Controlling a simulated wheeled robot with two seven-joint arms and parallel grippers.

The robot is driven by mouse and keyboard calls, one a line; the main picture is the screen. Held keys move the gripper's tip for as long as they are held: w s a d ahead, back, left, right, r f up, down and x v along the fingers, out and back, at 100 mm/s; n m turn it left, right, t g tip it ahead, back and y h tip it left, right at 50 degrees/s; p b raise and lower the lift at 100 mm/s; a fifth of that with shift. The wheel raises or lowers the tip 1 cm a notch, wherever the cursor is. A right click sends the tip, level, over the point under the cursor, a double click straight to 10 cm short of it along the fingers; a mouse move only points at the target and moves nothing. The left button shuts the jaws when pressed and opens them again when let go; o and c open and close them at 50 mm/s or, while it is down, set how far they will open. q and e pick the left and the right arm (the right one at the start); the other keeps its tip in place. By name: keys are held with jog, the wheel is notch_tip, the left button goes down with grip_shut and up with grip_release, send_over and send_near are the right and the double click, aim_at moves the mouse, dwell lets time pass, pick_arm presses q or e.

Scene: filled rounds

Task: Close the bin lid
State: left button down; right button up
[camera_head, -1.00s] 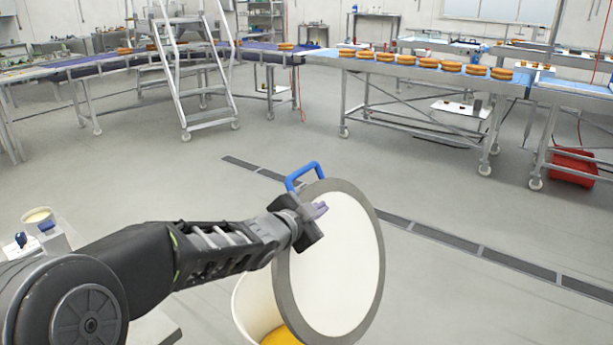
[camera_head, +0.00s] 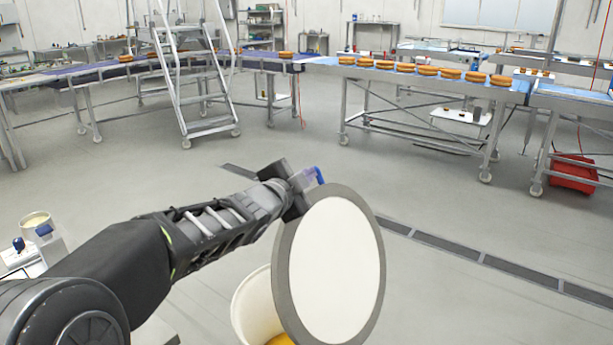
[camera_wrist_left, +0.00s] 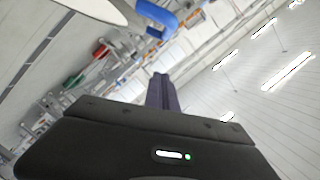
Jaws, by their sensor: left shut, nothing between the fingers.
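The bin lid (camera_head: 338,270) is a white disc with a grey rim. It stands open, nearly upright, its white face towards me. Its blue handle (camera_head: 319,175) is at its upper left edge, partly hidden by my left gripper (camera_head: 308,179). Below and left of the lid is the cream bin (camera_head: 252,305), with a little yellow inside; the lid hides most of it. My left gripper is shut and empty beside the handle; I cannot tell if they touch. In the left wrist view, its fingers (camera_wrist_left: 162,92) are together below the blue handle (camera_wrist_left: 158,15) and lid edge (camera_wrist_left: 95,8). My right gripper is not in view.
A stepladder (camera_head: 195,75) and conveyors with orange-brown rounds (camera_head: 427,71) stand at the back. A red crate (camera_head: 573,173) is at the right. A small tub (camera_head: 36,222) stands at the left. The floor around the bin is open, with a dark drain strip (camera_head: 450,246).

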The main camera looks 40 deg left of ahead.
pick_arm(q)
jog(key=b, duration=0.1)
send_over(309, 196)
jog(key=d, duration=0.3)
jog(key=f, duration=0.1)
jog(key=a+f, duration=0.1)
jog(key=a+p, duration=0.1)
jog(key=a, duration=0.1)
jog(key=shift+f, duration=0.35)
jog(key=shift+a+f+p, duration=0.3)
jog(key=shift+a+f, duration=0.05)
